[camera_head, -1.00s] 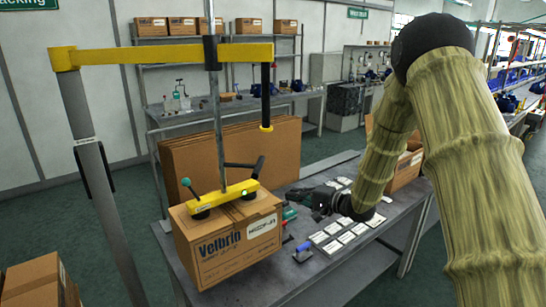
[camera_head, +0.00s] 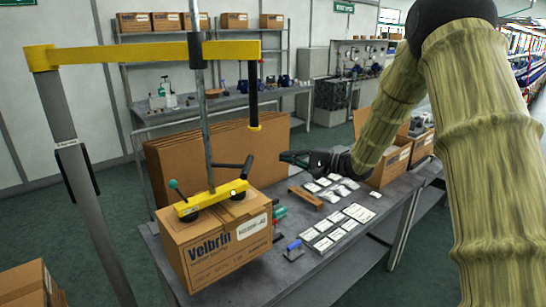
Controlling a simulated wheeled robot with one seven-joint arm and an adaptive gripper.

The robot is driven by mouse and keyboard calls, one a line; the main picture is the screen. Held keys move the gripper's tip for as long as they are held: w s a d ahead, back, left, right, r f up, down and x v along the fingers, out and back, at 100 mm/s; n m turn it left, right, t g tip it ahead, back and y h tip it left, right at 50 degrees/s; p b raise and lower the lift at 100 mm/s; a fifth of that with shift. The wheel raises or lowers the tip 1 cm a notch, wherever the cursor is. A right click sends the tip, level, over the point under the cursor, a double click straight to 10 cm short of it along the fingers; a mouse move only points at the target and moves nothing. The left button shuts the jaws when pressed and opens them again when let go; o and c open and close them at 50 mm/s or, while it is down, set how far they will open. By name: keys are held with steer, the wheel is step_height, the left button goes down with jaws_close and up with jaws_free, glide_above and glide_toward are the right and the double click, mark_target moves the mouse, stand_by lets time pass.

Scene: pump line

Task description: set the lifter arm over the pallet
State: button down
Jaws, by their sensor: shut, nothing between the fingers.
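The lifter is a grey post (camera_head: 77,175) with a yellow arm (camera_head: 130,53) reaching right across the bench. A grey tube (camera_head: 205,120) hangs from the arm to a yellow suction head (camera_head: 211,199) with a green light, black handles and a teal-knobbed lever. Its cups sit on top of the Velbrio carton (camera_head: 216,243); I cannot tell whether the carton touches the bench. A black grip (camera_head: 254,100) hangs from the arm's right end. My gripper (camera_head: 283,157) is shut and empty, right of the head's handle and apart from it. No pallet is clearly visible.
The grey bench (camera_head: 335,270) holds white packets (camera_head: 340,232), a wooden block (camera_head: 306,197), and a blue-handled tool (camera_head: 294,250). Large flat cardboard sheets (camera_head: 205,150) stand behind the carton. Open cartons (camera_head: 392,165) stand at right. More cartons (camera_head: 25,285) are at lower left. Floor shows left of the post.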

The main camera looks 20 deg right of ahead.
steer(key=w+a+p, duration=0.3)
steer(key=a+p, duration=0.2)
steer(key=a, duration=0.3)
steer(key=shift+w+a+p, duration=0.2)
steer(key=shift+p, duration=0.15)
stand_by(0.4)
